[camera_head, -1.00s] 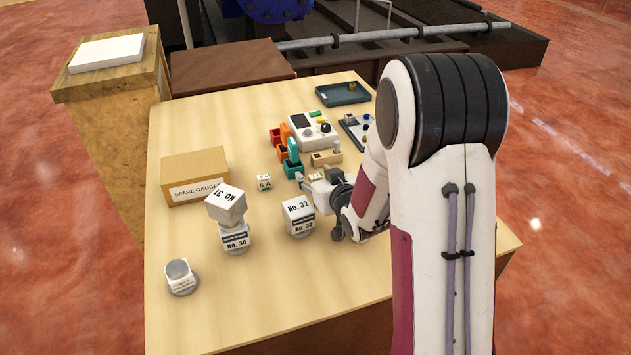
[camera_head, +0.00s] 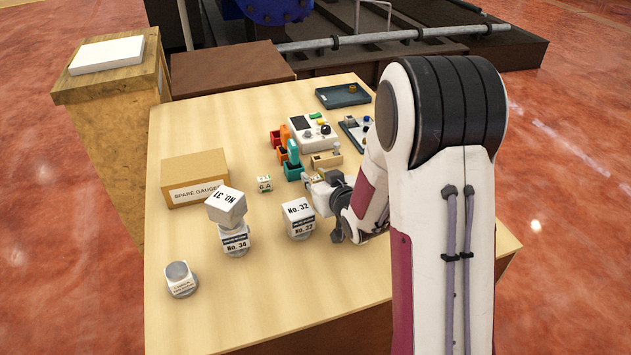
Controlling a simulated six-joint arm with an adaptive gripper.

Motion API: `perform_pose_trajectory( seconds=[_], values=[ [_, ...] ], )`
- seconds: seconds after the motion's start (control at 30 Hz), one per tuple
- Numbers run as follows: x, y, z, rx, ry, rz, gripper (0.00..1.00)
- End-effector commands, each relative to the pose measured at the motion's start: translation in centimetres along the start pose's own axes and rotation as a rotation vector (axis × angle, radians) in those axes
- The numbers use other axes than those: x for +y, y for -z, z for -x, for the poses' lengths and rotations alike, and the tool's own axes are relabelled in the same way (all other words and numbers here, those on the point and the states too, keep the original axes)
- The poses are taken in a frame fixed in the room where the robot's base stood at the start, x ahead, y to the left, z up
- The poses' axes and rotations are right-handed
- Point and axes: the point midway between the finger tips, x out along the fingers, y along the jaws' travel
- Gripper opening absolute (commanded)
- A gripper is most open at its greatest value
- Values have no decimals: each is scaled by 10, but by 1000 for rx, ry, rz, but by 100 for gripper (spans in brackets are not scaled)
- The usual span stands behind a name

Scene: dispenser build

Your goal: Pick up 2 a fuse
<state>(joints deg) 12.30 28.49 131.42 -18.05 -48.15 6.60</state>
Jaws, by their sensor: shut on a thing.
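My gripper (camera_head: 309,181) is low over the middle of the table, pointing left, just in front of the teal bin. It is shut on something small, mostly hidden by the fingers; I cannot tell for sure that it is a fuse. A small white block marked 6 A (camera_head: 265,185) stands on the table to the left of my gripper, apart from it. No other fuse can be made out clearly at this size.
A teal bin (camera_head: 293,171) and orange and red bins stand behind my gripper, beside a white device (camera_head: 311,132). A white No. 32 block (camera_head: 298,219) is close in front. Stacked No. 31 and No. 34 blocks (camera_head: 235,240) and a SPARE GAUGES box (camera_head: 194,176) stand left.

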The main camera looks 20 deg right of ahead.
Motion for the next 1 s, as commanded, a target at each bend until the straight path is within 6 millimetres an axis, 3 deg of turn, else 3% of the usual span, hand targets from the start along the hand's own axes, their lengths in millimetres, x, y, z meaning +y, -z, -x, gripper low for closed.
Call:
perform_pose_trajectory(
  seconds=[0.37,1.0],
  values=[
    [0,11,4,3,0,0,8],
    [0,76,31,4,1,1,8]
  ],
)
